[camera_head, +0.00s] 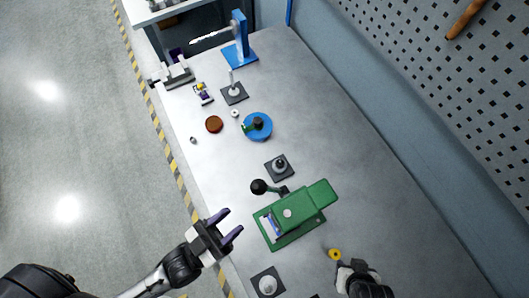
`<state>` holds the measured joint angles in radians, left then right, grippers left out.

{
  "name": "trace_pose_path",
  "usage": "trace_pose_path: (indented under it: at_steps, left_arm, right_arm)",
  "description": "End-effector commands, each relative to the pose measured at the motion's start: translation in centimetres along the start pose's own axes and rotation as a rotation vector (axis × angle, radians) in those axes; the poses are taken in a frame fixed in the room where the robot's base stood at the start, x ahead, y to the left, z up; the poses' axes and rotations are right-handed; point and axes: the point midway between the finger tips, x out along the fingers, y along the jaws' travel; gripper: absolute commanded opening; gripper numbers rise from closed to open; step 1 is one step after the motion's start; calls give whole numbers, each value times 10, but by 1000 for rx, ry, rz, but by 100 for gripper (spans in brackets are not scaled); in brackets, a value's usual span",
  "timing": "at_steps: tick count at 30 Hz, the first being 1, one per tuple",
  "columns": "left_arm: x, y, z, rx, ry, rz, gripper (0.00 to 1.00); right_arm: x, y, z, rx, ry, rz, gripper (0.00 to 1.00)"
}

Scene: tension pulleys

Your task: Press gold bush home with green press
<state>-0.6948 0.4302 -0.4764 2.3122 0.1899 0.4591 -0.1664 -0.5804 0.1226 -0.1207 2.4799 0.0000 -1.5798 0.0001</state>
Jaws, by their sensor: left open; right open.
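The green press (297,217) stands on the near half of the table, with a black ball-knobbed lever (258,187) at its far left. The gold bush (335,254) is a small yellow ring just right of and below the press, at the tip of my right gripper (343,264). I cannot tell whether the gripper touches the bush. My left gripper (225,227) is open and empty, with purple fingers, left of the press near the table's left edge.
A dark pad with a grey knob (267,283) lies below the press. Beyond it stand a dark block with a post (279,167), a blue round fixture (257,126), a brown disc (214,124) and a blue stand (240,52). The table's right side is clear.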

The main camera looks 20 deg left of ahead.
Motion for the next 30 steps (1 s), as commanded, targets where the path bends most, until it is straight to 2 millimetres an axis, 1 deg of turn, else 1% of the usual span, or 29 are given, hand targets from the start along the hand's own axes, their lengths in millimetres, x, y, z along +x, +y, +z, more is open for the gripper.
trace_pose_path:
  at_steps: [5, 15, 21, 25, 30]
  left_arm:
    - [16, -1, -5, -24, 3, -13, 40]
    - [79, -1, -6, -21, 3, -10, 40]
    - [110, -2, -5, -20, 3, -10, 40]
    - [123, -2, -4, -19, 1, -10, 40]
    - [133, -2, -2, -20, 0, -9, 40]
  right_arm:
    - [-8, 2, -1, -3, -3, 3, 43]
    - [-29, 2, -8, -1, -3, 3, 43]
    - [-39, 1, -12, 3, -2, -1, 43]
    - [-43, 0, -14, 5, -1, -3, 43]
    - [-46, 0, -15, 7, 1, -5, 43]
